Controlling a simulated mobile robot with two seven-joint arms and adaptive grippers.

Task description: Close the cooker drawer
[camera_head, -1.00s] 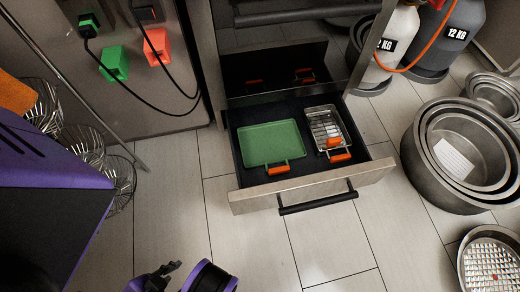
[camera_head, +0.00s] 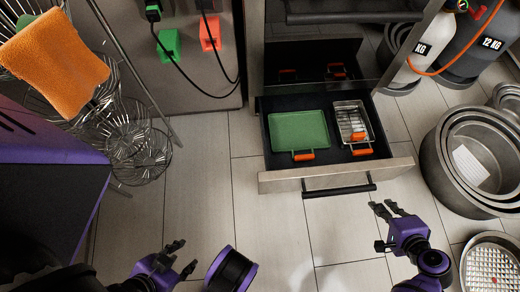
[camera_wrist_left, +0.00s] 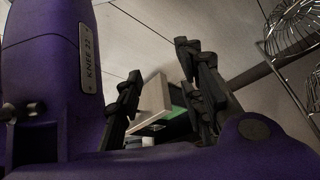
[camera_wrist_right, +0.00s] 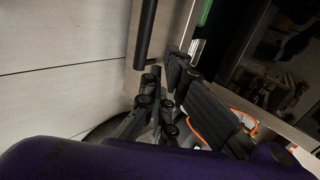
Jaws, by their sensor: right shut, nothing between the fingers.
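The cooker drawer (camera_head: 285,180) is pulled out below the dark cooker in the head view. Its black bar handle (camera_head: 340,190) runs along the pale front. A green tray (camera_head: 298,131) and a metal rack pan (camera_head: 352,123) with orange grips lie inside it. My right gripper (camera_head: 386,208) is shut and empty, just right of and in front of the handle, apart from it. The right wrist view shows the handle (camera_wrist_right: 146,35) close beyond the fingers. My left gripper (camera_head: 182,257) is open and empty, low and left of the drawer; the drawer front (camera_wrist_left: 152,100) shows between its fingers.
Wire baskets (camera_head: 140,150) and an orange cloth (camera_head: 52,60) are at the left. Large nested pots (camera_head: 440,170) stand on the right, with gas cylinders (camera_head: 470,50) behind. The tiled floor before the drawer is clear.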

